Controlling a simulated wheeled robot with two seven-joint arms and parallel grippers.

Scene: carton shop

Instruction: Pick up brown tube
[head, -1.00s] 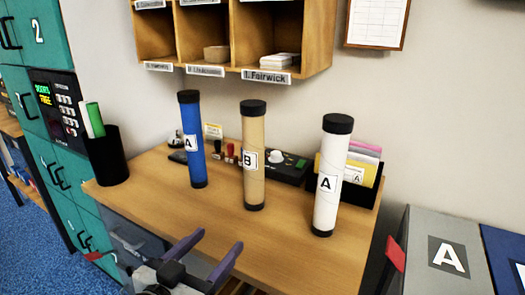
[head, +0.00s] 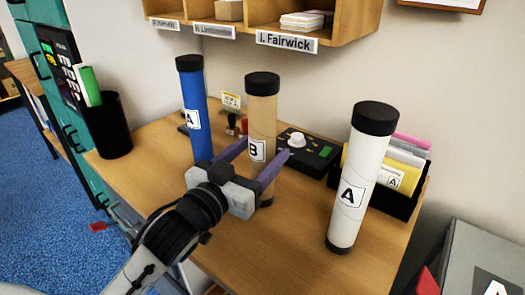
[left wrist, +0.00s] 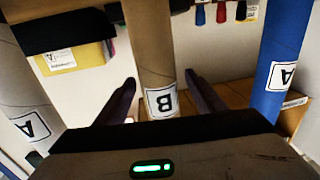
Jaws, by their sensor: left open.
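The brown tube (head: 262,104) stands upright on the desk, with black caps and a label B. My left gripper (head: 264,148) is open in front of it, its two purple fingers pointing at the tube on either side of its lower half. In the left wrist view the brown tube (left wrist: 151,50) shows between the fingertips of the left gripper (left wrist: 160,80). I cannot tell whether the fingers touch it. The gripper partly hides the tube's lower part in the head view. My right gripper is not in view.
A blue tube (head: 191,100) marked A stands close on the left. A white tube (head: 358,180) marked A stands on the right. Behind are a black control box (head: 308,152) and a card holder (head: 408,200). A black bin (head: 115,135) stands at the desk's left.

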